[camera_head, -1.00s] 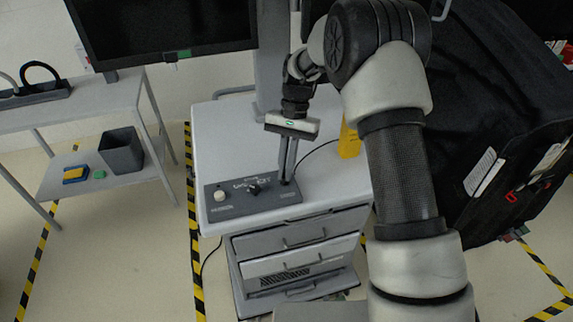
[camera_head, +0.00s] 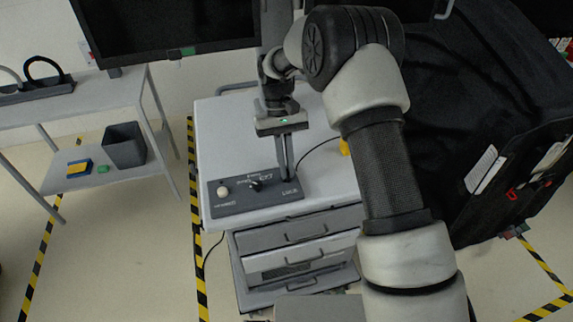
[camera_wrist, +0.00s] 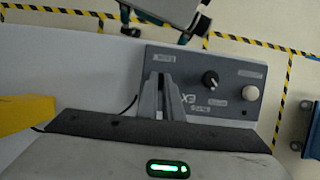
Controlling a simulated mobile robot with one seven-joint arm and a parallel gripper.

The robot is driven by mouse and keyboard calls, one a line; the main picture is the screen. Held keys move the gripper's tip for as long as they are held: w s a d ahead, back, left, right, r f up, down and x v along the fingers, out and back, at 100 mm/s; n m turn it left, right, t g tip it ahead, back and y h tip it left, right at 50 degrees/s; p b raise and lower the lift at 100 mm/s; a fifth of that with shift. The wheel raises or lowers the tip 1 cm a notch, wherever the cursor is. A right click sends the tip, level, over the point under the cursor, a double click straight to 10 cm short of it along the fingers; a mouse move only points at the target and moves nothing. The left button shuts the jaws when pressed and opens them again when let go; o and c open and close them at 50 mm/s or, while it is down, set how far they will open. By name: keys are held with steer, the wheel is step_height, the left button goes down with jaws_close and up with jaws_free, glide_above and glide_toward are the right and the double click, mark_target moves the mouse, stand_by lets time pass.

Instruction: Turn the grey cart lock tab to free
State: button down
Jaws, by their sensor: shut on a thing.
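A dark grey control panel (camera_head: 235,204) lies on the white cart top (camera_head: 222,125). It carries a cream round knob (camera_head: 223,191), a black pointer knob (camera_head: 255,185) and small white labels; it also shows in the wrist view (camera_wrist: 230,108). My gripper (camera_head: 288,178) points down at the panel's right end in the head view. Its fingers (camera_wrist: 161,80) are close together and shut on a small part there, apparently the grey lock tab. The fingers mostly hide this part, so its angle cannot be read.
A yellow object (camera_head: 344,146) stands on the cart top, partly behind my arm. A black cable runs from the panel. A covered black cart (camera_head: 460,120) is close at right. A side table (camera_head: 105,98) with a dark bin (camera_head: 124,147) stands at left.

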stand_by(0.4)
steer(key=c, duration=1.9)
jaws_free()
steer(key=shift+r, duration=0.1)
steer(key=p+v, duration=0.1)
steer(key=v, duration=1.6)
steer(key=shift+w+a, duration=0.15)
